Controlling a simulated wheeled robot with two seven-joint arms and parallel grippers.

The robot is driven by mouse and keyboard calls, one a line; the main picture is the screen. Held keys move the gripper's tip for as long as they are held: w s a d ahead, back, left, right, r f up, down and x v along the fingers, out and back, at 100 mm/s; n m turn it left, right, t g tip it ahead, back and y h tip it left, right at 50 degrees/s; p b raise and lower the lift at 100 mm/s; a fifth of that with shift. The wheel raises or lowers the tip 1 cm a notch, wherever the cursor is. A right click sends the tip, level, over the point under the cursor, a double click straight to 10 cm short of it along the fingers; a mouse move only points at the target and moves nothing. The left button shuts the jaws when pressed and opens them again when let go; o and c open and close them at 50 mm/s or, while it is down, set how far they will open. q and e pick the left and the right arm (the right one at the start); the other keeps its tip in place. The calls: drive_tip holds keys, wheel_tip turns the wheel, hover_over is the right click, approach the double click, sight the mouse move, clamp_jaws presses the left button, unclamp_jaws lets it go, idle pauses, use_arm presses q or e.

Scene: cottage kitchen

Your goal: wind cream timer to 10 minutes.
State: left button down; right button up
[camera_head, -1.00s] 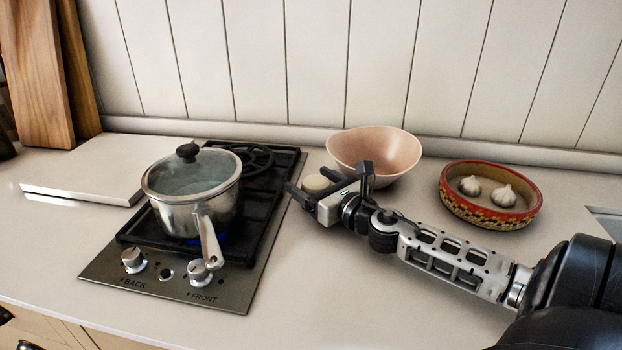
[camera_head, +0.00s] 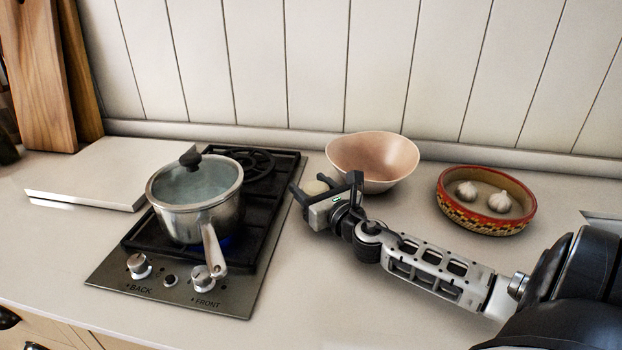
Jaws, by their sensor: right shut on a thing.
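The cream timer (camera_head: 315,187) is a small, round, pale thing on the worktop, right of the hob and in front of the pink bowl. My right gripper (camera_head: 322,184) is at the timer, its fingers on either side of it, and is shut on it. The gripper body hides the timer's lower front, and its dial marks cannot be read. My left gripper is not in view.
A steel saucepan (camera_head: 193,217) with a glass lid stands on the gas hob (camera_head: 232,282), a blue flame under it. A pink bowl (camera_head: 373,155) is close behind my gripper. A patterned dish (camera_head: 460,213) holds two garlic bulbs (camera_head: 500,202). The front worktop is clear.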

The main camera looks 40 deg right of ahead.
drive_tip(key=o, duration=1)
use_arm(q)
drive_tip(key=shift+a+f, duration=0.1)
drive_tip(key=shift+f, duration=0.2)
use_arm(e)
drive_tip(key=shift+s, duration=0.2)
drive_tip(key=s+a+b, duration=0.1)
drive_tip(key=s, duration=0.3)
drive_tip(key=s+b, duration=0.1)
drive_tip(key=s, duration=0.4)
drive_tip(key=s+a+b, duration=0.1)
drive_tip(key=s, duration=0.4)
drive_tip(key=shift+s+a+f, duration=0.1)
drive_tip(key=shift+s+a, duration=0.1)
drive_tip(key=shift+a, duration=0.1)
drive_tip(key=shift+s+a, duration=0.1)
drive_tip(key=shift+s, duration=0.3)
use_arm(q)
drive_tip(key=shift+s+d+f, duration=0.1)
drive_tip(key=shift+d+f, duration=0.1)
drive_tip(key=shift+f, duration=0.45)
